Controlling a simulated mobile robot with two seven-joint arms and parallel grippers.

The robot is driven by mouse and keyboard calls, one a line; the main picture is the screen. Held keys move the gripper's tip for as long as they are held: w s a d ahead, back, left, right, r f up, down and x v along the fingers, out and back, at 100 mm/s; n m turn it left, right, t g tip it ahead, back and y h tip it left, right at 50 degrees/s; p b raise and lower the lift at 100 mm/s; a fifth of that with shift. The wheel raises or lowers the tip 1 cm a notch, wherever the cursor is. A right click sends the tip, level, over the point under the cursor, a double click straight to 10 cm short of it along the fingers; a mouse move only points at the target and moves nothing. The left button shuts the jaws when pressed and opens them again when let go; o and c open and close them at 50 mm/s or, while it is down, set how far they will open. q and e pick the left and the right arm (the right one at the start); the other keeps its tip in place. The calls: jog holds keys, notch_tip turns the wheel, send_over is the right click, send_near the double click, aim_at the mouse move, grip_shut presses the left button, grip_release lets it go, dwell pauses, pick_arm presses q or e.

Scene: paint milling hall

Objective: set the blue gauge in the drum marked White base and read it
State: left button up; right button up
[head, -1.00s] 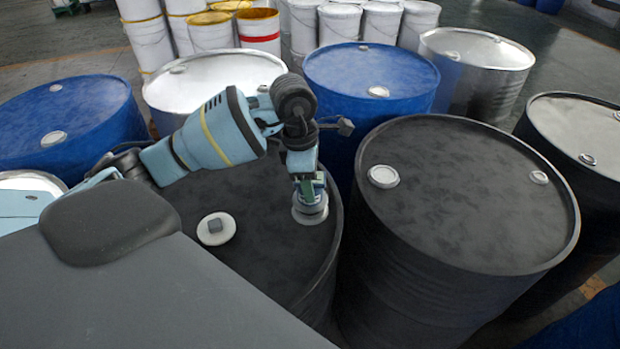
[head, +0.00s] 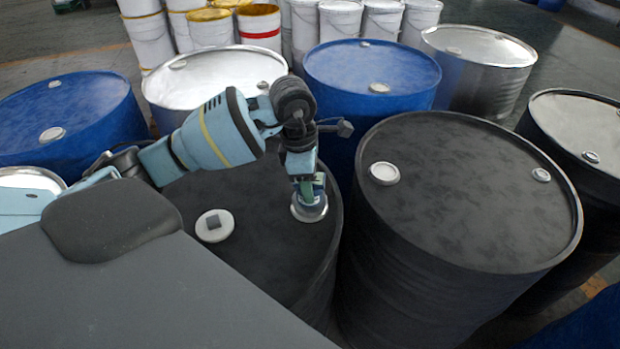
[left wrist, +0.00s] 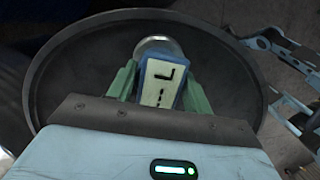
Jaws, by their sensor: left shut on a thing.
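My left gripper (head: 308,190) is low over the lid of a black drum (head: 260,262), at a round pale fitting (head: 310,212) near the lid's right edge. In the left wrist view its green fingers are shut on the blue gauge (left wrist: 161,84). The gauge's pale face shows dark marks that I cannot read surely. Its far end meets the round fitting (left wrist: 158,46); how deep it sits is hidden. In the head view the gauge is mostly hidden by the fingers. No White base marking is legible. My right gripper is not in view.
A white round cap with a grey square top (head: 214,225) lies on the same lid, left of the gripper. Another black drum (head: 475,190) stands close on the right. Blue drums (head: 375,70), a silver drum (head: 215,75) and several white pails (head: 340,22) stand behind.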

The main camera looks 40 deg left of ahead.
pick_arm(q)
jog(key=shift+f, duration=0.2)
jog(key=o, duration=1.4)
jog(key=shift+c, duration=0.2)
jog(key=shift+s+a+r, duration=0.1)
jog(key=shift+a+r, duration=0.05)
jog(key=shift+r, duration=1.15)
jog(key=shift+s+a+r, duration=0.15)
jog(key=shift+a+r, duration=0.05)
jog(key=shift+r, duration=1.05)
jog(key=shift+s+a+r, duration=0.1)
jog(key=shift+a+r, duration=0.05)
jog(key=shift+r, duration=1.15)
